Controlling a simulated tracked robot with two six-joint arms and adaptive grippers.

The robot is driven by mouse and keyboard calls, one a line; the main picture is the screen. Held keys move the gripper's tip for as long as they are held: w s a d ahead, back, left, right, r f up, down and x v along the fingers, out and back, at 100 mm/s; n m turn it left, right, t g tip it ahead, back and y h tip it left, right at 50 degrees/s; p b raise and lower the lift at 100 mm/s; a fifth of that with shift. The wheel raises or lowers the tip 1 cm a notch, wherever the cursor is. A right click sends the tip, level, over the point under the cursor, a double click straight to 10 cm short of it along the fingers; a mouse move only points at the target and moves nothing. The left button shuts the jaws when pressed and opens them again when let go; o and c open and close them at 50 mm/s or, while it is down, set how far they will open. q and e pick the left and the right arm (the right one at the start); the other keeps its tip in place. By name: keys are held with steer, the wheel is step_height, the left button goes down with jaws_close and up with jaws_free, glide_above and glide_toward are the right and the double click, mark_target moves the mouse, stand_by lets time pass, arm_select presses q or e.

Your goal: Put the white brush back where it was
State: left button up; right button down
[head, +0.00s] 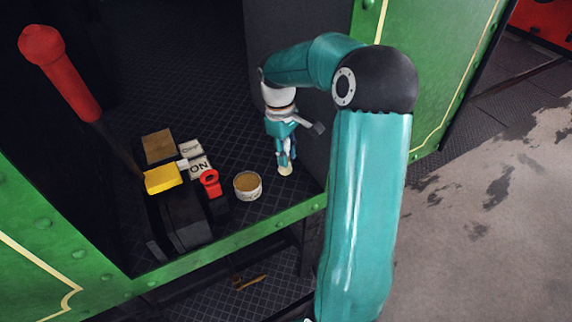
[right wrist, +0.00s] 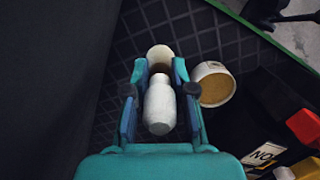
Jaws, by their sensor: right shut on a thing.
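The white brush (right wrist: 160,105) is between the two fingers of my right gripper (right wrist: 153,75) in the right wrist view, with its pale rounded end (right wrist: 160,57) showing beyond the fingertips. In the head view my right gripper (head: 286,160) points down over the dark ribbed floor, shut on the brush. Only the brush's pale lower end (head: 285,170) shows there, close to the floor. I cannot tell whether it touches. My left gripper is in neither view.
A round tin (head: 248,185) with tan contents stands just left of the brush. A dark wall stands close right of the gripper.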

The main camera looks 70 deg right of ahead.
steer(key=shift+f, duration=2.1)
steer(key=shift+f, duration=0.1)
steer(key=c, duration=1)
jaws_free()
steer(key=shift+o, duration=0.2)
steer(key=shift+r, duration=0.2)
steer(key=r, duration=0.4)
steer(key=w+r, duration=0.1)
steer(key=r, duration=0.6)
steer(key=shift+w+r, duration=0.15)
steer(key=shift+r, duration=0.25)
